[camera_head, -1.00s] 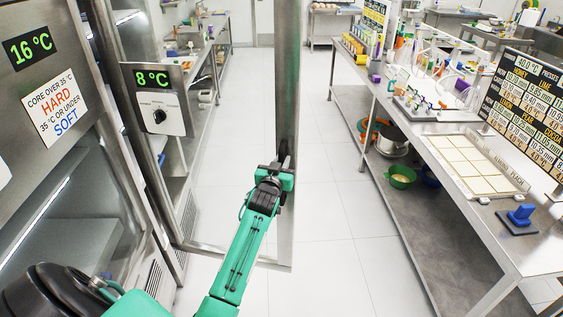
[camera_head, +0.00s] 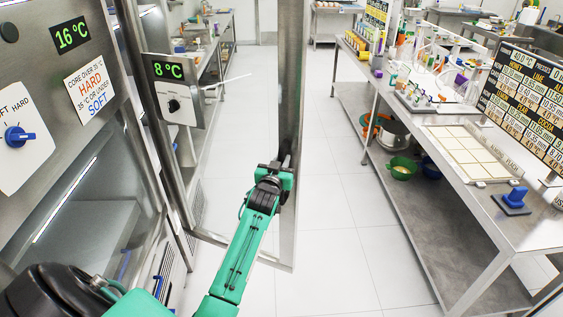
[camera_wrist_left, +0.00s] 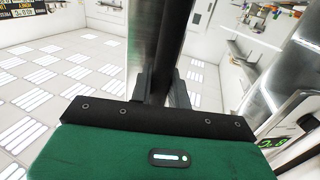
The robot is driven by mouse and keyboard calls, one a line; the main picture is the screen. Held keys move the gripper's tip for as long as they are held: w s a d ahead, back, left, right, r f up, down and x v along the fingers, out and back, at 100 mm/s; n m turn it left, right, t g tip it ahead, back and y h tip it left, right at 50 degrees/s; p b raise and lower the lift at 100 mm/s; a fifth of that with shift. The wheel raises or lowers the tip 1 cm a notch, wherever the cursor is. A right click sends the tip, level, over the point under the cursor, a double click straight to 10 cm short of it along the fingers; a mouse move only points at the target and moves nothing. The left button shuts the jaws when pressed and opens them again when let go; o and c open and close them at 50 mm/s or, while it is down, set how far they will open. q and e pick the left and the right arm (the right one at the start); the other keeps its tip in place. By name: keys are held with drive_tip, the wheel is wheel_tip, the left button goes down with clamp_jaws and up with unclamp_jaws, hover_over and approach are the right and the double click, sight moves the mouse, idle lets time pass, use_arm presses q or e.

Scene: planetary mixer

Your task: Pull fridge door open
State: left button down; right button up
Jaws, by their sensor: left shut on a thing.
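The fridge door (camera_head: 289,225) stands open as a tall steel-framed pane, swung out from the cabinet on the left. Its free edge is a vertical steel post, and the floor shows through the pane. My left gripper (camera_head: 284,165) is shut on the door's handle side at this post, around mid-height. In the left wrist view the steel upright (camera_wrist_left: 161,45) rises between the dark fingers of my left gripper (camera_wrist_left: 162,85). The exact grip on the handle is partly hidden. My right gripper is not in view.
The fridge cabinet front (camera_head: 105,55) with a 16 °C display and blue knob (camera_head: 19,136) is at left. An 8 °C panel (camera_head: 172,95) is behind the door. A long steel table (camera_head: 470,215) runs along the right. The floor (camera_head: 340,225) between is clear.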

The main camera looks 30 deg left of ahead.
use_arm(q)
drive_tip(key=c, duration=1.4)
unclamp_jaws()
drive_tip(key=shift+r, duration=0.1)
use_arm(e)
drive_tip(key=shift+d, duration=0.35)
use_arm(q)
drive_tip(key=shift+s, duration=0.15)
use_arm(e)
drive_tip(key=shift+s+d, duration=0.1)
